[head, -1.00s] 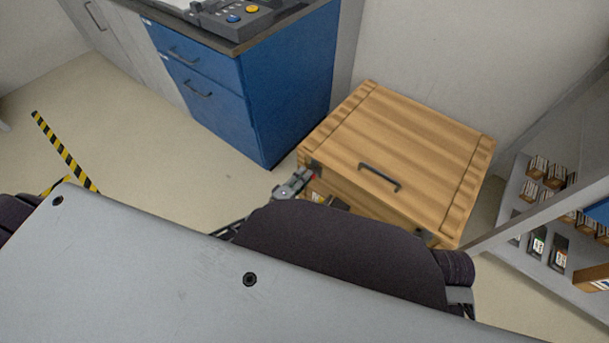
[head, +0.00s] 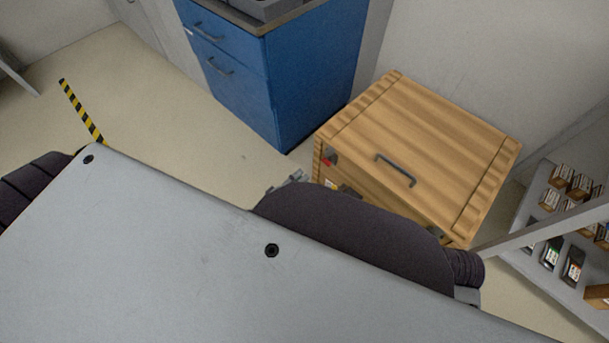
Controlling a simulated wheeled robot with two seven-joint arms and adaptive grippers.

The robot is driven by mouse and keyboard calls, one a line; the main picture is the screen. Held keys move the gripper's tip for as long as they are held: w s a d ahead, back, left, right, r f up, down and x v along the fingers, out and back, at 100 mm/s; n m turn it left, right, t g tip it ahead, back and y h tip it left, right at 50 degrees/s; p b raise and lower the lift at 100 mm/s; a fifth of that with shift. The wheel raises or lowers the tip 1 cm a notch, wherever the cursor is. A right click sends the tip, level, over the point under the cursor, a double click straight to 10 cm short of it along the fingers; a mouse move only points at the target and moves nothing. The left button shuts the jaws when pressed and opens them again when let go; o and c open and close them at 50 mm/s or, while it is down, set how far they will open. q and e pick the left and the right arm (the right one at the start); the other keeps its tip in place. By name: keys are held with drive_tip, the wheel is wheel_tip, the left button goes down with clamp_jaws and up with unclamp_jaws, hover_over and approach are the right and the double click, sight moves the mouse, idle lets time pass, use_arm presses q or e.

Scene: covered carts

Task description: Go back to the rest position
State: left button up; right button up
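A wooden covered cart (head: 435,140) with a slatted lid and a dark handle stands right of centre, its lid down. My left gripper (head: 289,181) shows only as a small grey piece just left of the cart's near left corner. The rest of it is hidden behind a dark arm link of mine, so its fingers cannot be made out. A small gap of floor shows between it and the cart. My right gripper is not in view.
A blue drawer cabinet (head: 300,80) stands behind the cart on the left. A grey shelf rack (head: 536,215) with several small boxes is at the right. A yellow-black striped strip (head: 82,110) lies at the left. The floor (head: 160,125) between strip and cabinet is clear.

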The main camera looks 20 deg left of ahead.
use_arm(q)
drive_tip(key=shift+s+a, duration=0.2)
drive_tip(key=shift+s, duration=0.25)
drive_tip(key=shift+d, duration=0.15)
idle(0.3)
